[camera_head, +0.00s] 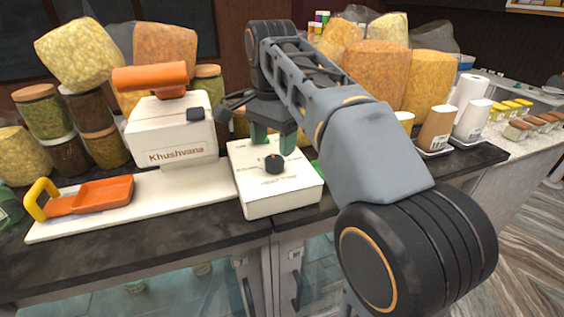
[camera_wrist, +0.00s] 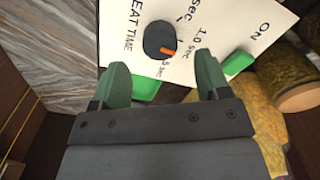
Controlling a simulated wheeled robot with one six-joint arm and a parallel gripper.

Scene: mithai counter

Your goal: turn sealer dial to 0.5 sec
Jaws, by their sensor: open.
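The sealer's white control box (camera_head: 275,195) sits on the dark counter, with a black dial (camera_head: 274,163) on its sloped top. In the wrist view the dial (camera_wrist: 156,38) has an orange pointer directed to the lower right, near the "1.0 sec" label and a partly hidden label ending in "5 sec". I cannot tell exactly which mark it meets. My gripper (camera_head: 272,138) is just behind and above the dial, green fingers pointing down. In the wrist view my gripper (camera_wrist: 160,60) is open and empty, its fingers apart from the dial.
The white sealer body (camera_head: 170,135) marked "Khushvana", with an orange handle (camera_head: 150,77), stands left of the box. An orange tray (camera_head: 100,193) lies on its white base. Jars (camera_head: 45,110) and snack bags (camera_head: 80,52) crowd the back. Counter in front is clear.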

